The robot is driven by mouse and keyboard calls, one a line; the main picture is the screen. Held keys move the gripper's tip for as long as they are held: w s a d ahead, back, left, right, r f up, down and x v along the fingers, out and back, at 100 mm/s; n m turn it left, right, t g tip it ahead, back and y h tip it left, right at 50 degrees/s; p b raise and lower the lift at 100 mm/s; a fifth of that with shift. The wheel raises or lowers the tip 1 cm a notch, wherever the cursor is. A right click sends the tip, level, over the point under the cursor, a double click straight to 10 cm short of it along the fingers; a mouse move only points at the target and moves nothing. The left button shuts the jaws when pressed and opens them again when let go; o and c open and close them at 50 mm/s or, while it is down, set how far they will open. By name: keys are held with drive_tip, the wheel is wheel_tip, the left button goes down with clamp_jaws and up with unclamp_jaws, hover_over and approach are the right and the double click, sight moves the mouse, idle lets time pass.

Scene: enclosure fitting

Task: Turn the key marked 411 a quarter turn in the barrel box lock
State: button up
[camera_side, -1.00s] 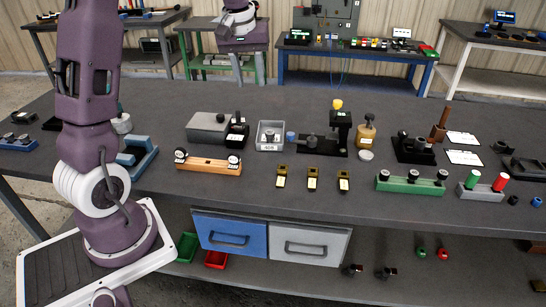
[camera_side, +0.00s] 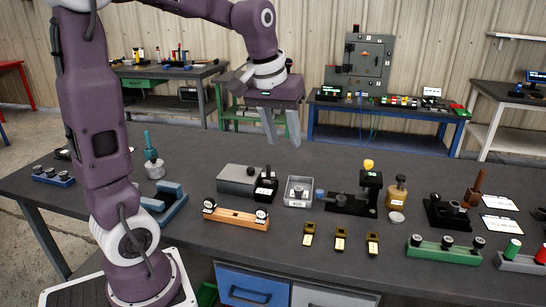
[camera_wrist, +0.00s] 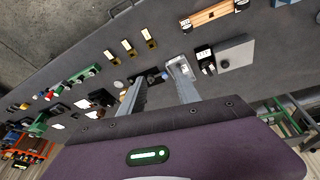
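Three small brass-coloured keys or tags with pale labels lie in a row near the table's front: a left one (camera_side: 307,235), a middle one (camera_side: 340,241) and a right one (camera_side: 372,245). Their markings are too small to read, so I cannot tell which is 411. They also show in the wrist view (camera_wrist: 128,48). A grey box (camera_side: 238,178) with a black block (camera_side: 265,186) at its right end stands behind them; it may be the barrel box lock, but I cannot tell. My gripper (camera_side: 283,142) is open and empty, high above the table behind these things.
A wooden bar with dials (camera_side: 236,218) lies left of the keys. A clear bin (camera_side: 298,191), a black stand with yellow knob (camera_side: 370,190) and a brass bottle (camera_side: 396,193) stand behind them. A green block (camera_side: 442,252) is at right. Bare tabletop lies between.

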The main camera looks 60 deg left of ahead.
drive_tip(key=w+a+f+n+g, duration=0.1)
drive_tip(key=w+a+f, duration=0.1)
drive_tip(key=a, duration=0.2)
drive_tip(key=w+a+f+n, duration=0.1)
drive_tip(key=w+a+f, duration=0.1)
drive_tip(key=w+a, duration=0.15)
drive_tip(key=n+g, duration=0.2)
drive_tip(key=n, duration=0.2)
hover_over(268, 166)
drive_tip(key=f, duration=1)
drive_tip(key=shift+s+d+f, duration=0.1)
drive_tip(key=shift+d+f, duration=0.25)
drive_tip(key=f, duration=0.4)
drive_tip(key=a+f, duration=0.1)
drive_tip(key=f, duration=0.2)
drive_tip(key=shift+w+f, duration=0.1)
drive_tip(key=shift+w, duration=0.15)
